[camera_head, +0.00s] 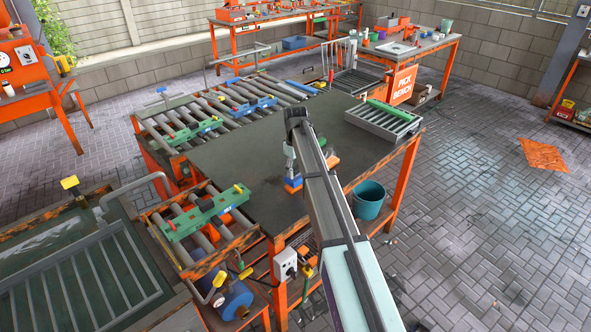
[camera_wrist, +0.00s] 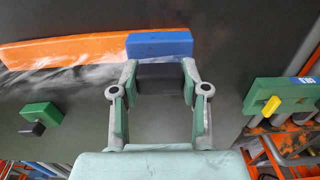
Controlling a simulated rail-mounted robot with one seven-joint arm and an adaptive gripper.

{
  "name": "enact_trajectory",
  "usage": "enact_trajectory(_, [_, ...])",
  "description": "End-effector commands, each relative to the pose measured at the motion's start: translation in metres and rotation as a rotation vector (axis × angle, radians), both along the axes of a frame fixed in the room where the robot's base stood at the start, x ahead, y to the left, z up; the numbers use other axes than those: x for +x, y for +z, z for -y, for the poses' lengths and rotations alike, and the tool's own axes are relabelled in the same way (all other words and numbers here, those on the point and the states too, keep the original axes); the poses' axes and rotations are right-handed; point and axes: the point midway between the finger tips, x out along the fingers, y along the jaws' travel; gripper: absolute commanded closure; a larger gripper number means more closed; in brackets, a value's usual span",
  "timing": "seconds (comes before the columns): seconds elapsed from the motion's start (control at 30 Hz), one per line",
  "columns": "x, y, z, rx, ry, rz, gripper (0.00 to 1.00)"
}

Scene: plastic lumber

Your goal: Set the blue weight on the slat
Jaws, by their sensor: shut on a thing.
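My gripper (camera_wrist: 160,82) is shut on a dark grip that appears to belong to the blue weight (camera_wrist: 158,44). The blue weight is a block just beyond my fingertips in the wrist view. The orange slat (camera_wrist: 65,51) stretches left from it, and the weight covers or adjoins its right end. I cannot tell whether the weight rests on the slat or hangs just above it. In the head view, my arm hides much of the slat (camera_head: 333,161); the blue weight (camera_head: 292,188) shows beside the arm, low over the dark bench (camera_head: 240,160).
A green block with a dark knob (camera_wrist: 40,115) lies left of my gripper. A green bar with a yellow knob (camera_wrist: 280,100) is at the right. A grey roller tray (camera_head: 383,122) stands at the bench's right, with a teal bucket (camera_head: 369,200) below. The bench's left part is clear.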

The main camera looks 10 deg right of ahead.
Motion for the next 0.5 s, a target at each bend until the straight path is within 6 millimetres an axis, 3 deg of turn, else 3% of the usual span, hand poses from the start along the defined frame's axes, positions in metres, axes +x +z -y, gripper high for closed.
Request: enact_trajectory(0.5, [0.0004,-0.0067,0.0,0.0,0.0,0.002,1.0])
